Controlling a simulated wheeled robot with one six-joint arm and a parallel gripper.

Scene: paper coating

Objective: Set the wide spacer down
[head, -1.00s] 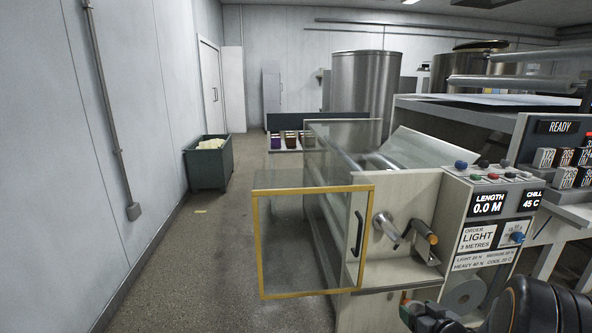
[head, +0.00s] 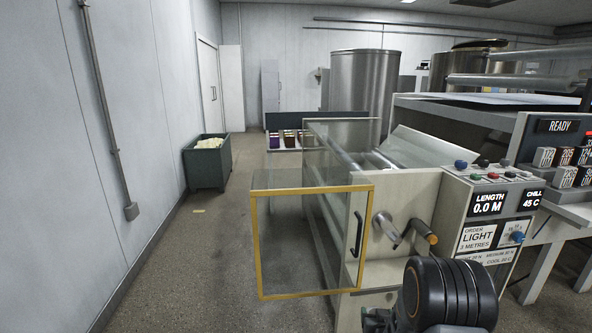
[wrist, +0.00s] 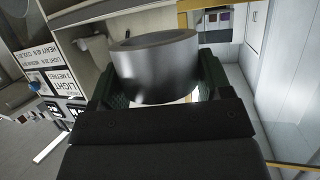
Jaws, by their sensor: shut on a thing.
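The wide spacer (wrist: 155,68) is a grey metal ring with an open bore, seen in the wrist view. My gripper (wrist: 160,82) is shut on it, with a dark green finger on either side. The ring is held up in front of the machine's pale side panel, and I see no surface touching it from below. In the head view my arm's black wrist (head: 450,292) is at the bottom right; the fingers and spacer cannot be made out clearly there.
The yellow-framed glass guard (head: 312,190) with a black handle stands open left of the machine. A crank (head: 388,228) and a shaft with an orange end (head: 424,232) stick out of the panel. A green bin (head: 207,165) stands by the wall.

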